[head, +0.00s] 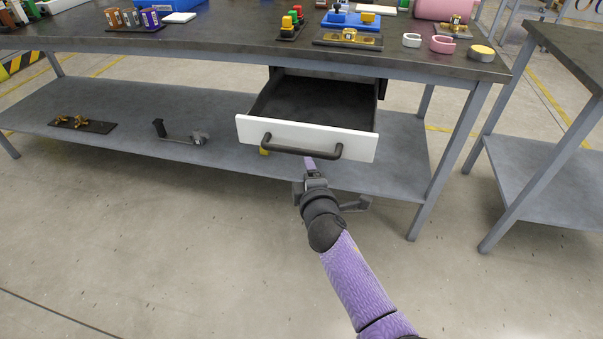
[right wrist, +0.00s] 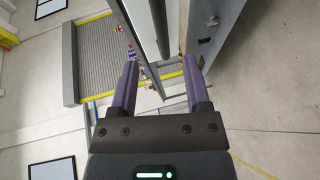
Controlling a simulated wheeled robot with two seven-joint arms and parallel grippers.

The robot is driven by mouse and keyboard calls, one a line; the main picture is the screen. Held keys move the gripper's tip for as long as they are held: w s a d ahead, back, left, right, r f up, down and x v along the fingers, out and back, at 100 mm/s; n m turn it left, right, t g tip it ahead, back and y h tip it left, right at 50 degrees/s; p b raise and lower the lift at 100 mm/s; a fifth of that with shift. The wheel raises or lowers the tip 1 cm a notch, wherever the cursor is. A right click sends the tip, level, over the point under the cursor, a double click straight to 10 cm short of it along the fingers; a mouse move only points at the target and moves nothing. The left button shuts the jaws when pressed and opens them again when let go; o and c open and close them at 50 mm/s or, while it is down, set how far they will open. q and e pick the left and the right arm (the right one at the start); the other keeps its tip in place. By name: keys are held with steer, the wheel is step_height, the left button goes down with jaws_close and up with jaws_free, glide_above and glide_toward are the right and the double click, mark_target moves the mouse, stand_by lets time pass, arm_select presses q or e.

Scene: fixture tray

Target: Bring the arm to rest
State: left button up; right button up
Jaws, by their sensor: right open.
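My right arm reaches in from the bottom of the head view, and its gripper (head: 309,163) is just below the drawer's dark handle (head: 300,147). In the right wrist view the two purple fingers (right wrist: 162,75) are apart with nothing held between them. The drawer (head: 225,133) under the bench stands pulled out, with a white front and an empty-looking dark inside. Its white front edge (right wrist: 141,30) and dark handle show beyond the fingers in the wrist view. I cannot tell whether the fingers touch the handle. My left gripper is not in view.
The bench top (head: 215,33) holds coloured blocks, a blue tray, fixtures and rings. The lower shelf (head: 50,103) carries a dark plate with brass parts (head: 82,124) and a grey bracket part (head: 180,134). Another table (head: 560,60) stands at right. The floor in front is clear.

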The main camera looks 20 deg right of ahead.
steer(key=s+f+m+g+y+p, duration=0.2)
steer(key=s+f+m+g+p, duration=0.55)
steer(key=s+f, duration=1.6)
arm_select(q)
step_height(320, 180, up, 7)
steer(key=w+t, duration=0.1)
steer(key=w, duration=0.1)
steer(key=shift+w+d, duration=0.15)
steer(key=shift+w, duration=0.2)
arm_select(e)
steer(key=s+d+f+m+g, duration=0.1)
steer(key=s+g, duration=0.3)
steer(key=s, duration=1.1)
steer(key=s+d+f+m+g, duration=0.1)
steer(key=s+d+m+g, duration=0.1)
steer(key=s, duration=1.3)
steer(key=m+g, duration=0.1)
steer(key=g, duration=0.1)
steer(key=shift+s+f+m+g, duration=0.25)
steer(key=shift+f+m+g, duration=0.1)
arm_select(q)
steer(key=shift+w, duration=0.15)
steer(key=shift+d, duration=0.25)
